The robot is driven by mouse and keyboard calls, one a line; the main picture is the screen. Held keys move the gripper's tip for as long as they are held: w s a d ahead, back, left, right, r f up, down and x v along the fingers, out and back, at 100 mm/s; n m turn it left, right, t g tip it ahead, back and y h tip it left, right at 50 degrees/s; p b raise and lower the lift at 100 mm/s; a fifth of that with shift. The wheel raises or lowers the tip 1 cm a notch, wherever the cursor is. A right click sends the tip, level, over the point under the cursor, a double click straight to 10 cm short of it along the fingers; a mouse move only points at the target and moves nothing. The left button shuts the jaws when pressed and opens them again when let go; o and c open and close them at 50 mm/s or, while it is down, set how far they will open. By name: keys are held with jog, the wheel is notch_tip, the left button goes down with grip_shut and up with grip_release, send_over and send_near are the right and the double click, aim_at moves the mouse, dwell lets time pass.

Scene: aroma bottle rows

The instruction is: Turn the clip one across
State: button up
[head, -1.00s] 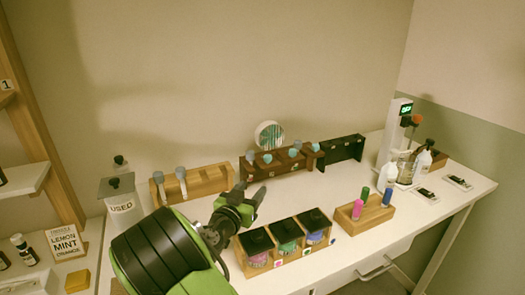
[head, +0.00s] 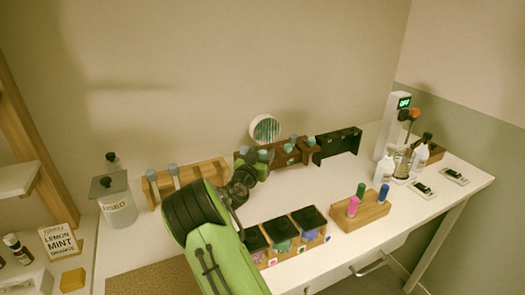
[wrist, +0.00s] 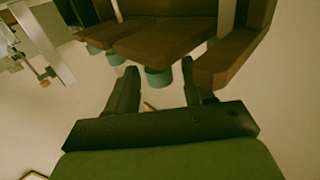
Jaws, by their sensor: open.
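A dark brown rack (head: 288,158) stands at the back of the white table and holds several tubes with teal caps. My gripper (head: 247,170) is at the rack's left end in the head view, partly hidden by my arm. In the wrist view my gripper (wrist: 161,88) is open. The brown rack (wrist: 225,62) fills the top there, and a teal cap (wrist: 159,78) shows between the fingertips, apart from both as far as I can see. A small tan piece (wrist: 149,106) shows low between the fingers. I cannot tell which piece is the clip.
A lighter wooden rack (head: 206,172) with tubes is to the left. Black-lidded jars (head: 281,228) stand in front, near my arm. A small wooden block (head: 372,212) with coloured tubes is to the right. A black rack (head: 338,145) adjoins the brown one.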

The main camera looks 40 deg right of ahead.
jog(key=shift+w+d, duration=0.3)
jog(key=shift+d, duration=0.2)
jog(key=c, duration=0.9)
